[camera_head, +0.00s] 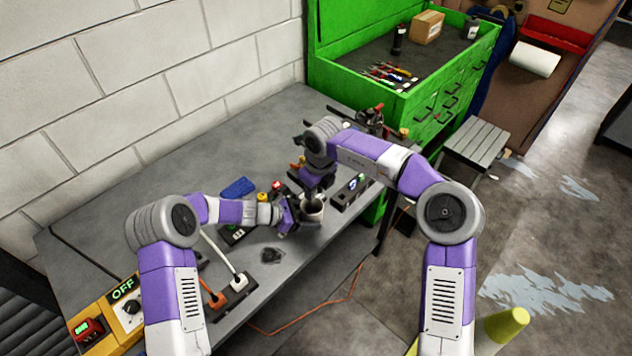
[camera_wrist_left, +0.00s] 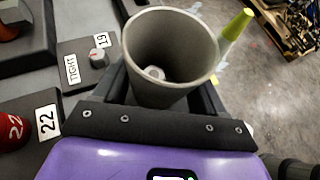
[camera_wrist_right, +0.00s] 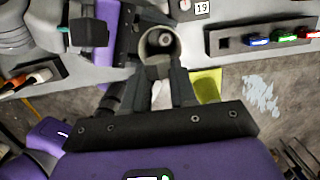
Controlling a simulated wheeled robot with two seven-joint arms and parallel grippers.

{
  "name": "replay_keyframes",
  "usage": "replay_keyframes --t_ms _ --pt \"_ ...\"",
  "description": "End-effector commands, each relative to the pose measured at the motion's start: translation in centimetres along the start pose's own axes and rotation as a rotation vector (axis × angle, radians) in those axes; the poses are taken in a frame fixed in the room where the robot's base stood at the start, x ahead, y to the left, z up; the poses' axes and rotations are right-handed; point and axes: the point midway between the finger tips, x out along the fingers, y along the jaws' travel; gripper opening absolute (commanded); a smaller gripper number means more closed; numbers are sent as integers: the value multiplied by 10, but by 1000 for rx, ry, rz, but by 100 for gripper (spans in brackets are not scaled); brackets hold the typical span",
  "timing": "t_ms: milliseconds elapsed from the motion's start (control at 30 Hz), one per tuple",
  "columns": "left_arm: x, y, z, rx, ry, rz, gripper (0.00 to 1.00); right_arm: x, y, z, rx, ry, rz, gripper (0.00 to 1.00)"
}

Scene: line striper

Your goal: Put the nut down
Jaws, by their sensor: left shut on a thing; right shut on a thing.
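A grey round cup (camera_head: 313,211) is held over the table's front edge. My left gripper (camera_head: 291,214) is shut on it; in the left wrist view the cup (camera_wrist_left: 172,45) stands between the fingers, its open mouth facing the camera. A small pale round piece (camera_wrist_left: 155,72) lies at its bottom; I cannot tell for sure that it is the nut. My right gripper (camera_head: 318,188) points down, close by the cup. In the right wrist view its fingers (camera_wrist_right: 160,78) are close together, tips at the cup's near edge (camera_wrist_right: 158,48). What they grip is hidden.
The grey workbench (camera_head: 190,140) holds switch blocks, a blue object (camera_head: 238,187) and labelled fixtures. A slotted dark rack (camera_head: 350,192) lies right of the cup. A green tool cabinet (camera_head: 340,90) stands behind. Open floor lies beyond the front edge.

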Motion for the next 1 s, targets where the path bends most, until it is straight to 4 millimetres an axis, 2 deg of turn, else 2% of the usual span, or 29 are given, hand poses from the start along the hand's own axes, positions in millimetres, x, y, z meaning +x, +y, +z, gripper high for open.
replay_keyframes --t_ms 200,400,833,867,1000 --pt "0 0 0 0 0 0 54 26 0 -4 -1 2 1 0" --pt "0 0 0 0 0 0 54 41 0 -7 -1 1 0 0" --pt "0 0 0 0 0 0 54 47 0 -7 -1 0 0 0" --pt "0 0 0 0 0 0 54 47 0 -7 -1 0 0 28" --pt "0 0 0 0 0 0 54 47 0 -7 -1 0 0 49"
